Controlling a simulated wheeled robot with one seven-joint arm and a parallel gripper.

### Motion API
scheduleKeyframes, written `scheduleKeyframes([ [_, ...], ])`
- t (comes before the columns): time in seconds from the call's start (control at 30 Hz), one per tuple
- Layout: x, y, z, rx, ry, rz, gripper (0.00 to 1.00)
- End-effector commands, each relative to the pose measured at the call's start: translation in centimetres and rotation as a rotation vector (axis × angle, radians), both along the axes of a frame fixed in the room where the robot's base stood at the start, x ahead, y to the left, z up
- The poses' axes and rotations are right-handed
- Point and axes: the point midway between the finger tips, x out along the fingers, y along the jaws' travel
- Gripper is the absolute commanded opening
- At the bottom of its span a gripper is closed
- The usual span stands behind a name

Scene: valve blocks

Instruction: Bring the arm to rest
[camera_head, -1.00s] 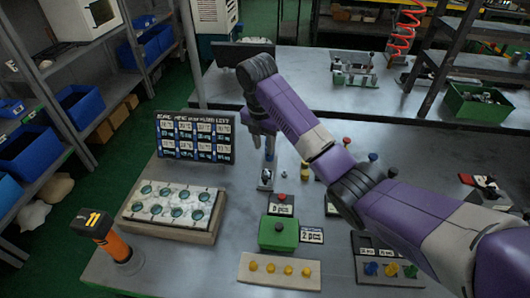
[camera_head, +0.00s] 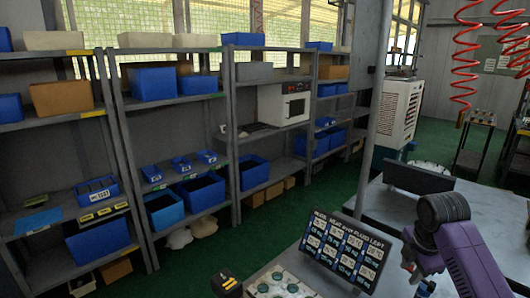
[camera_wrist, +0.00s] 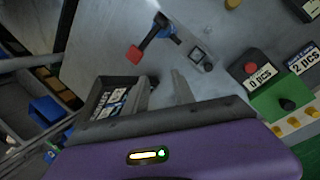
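My purple and grey arm (camera_head: 465,255) shows at the lower right of the head view, with its end over the grey table. My gripper (camera_head: 412,278) hangs from it near the bottom edge, partly cut off in that view. In the wrist view my gripper (camera_wrist: 162,88) shows two fingers apart with nothing between them. A part with a red end and a blue end (camera_wrist: 152,38) lies or stands on the table beyond the fingers. A green box (camera_wrist: 280,103) with a black knob is to the right, by a red button (camera_wrist: 250,69).
A label board (camera_head: 345,245) stands left of my gripper, behind a pale tray (camera_head: 285,284) with green round spots. A dark panel (camera_head: 418,177) stands on the table behind the arm. Shelves with blue bins (camera_head: 205,192) line the left. Green floor (camera_head: 270,228) lies between.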

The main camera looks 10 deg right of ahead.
Motion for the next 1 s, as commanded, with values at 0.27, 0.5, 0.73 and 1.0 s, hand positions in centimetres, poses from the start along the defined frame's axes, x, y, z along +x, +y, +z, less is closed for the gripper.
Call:
scheduleKeyframes([
  [0.27,6.5,3.2,3.1,0.194,-0.533,-0.311,0.31],
  [0.5,6.0,9.8,2.9,0.544,-0.877,-0.554,0.31],
  [0.73,0.9,14.7,2.4,0.867,-1.082,-0.751,0.31],
  [1.0,-8.6,18.3,1.9,1.162,-1.217,-0.926,0.31],
])
